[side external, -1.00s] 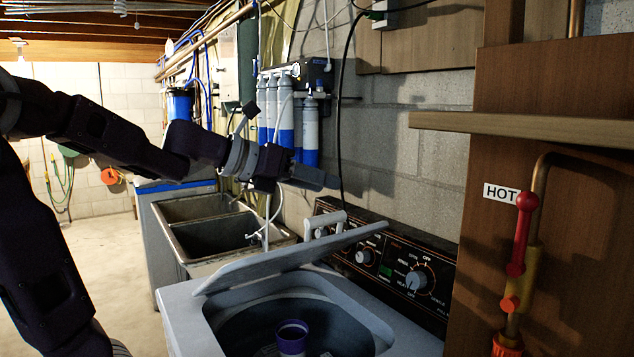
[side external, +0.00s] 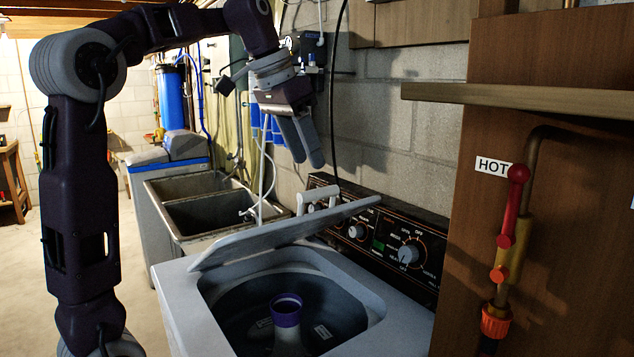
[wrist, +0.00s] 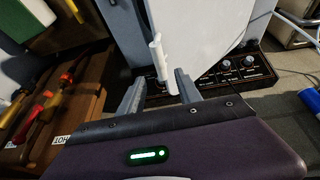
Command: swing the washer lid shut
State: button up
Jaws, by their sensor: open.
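The washer lid (side external: 275,236) is a flat grey panel, partly raised and tilted over the open tub of the washer (side external: 180,310). A pale handle (side external: 318,196) stands up at the lid's back area, near the control panel. My gripper (side external: 304,160) hangs above the handle, fingers apart, pointing down, and touches nothing that I can see. In the wrist view my gripper (wrist: 155,88) shows two separated fingers, with the white handle (wrist: 160,58) beyond and between them. The pale lid (wrist: 200,30) lies behind the handle.
The control panel (side external: 400,250) with knobs runs along the washer's back. A wooden shelf (side external: 520,103) and red-handled pipe valve (side external: 515,205) are at right. A purple-rimmed agitator (side external: 286,310) sits in the tub.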

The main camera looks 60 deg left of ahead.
jog(key=x, duration=0.6)
jog(key=shift+w+f, duration=0.1)
jog(key=shift+f, duration=0.3)
grip_shut()
dwell(0.9)
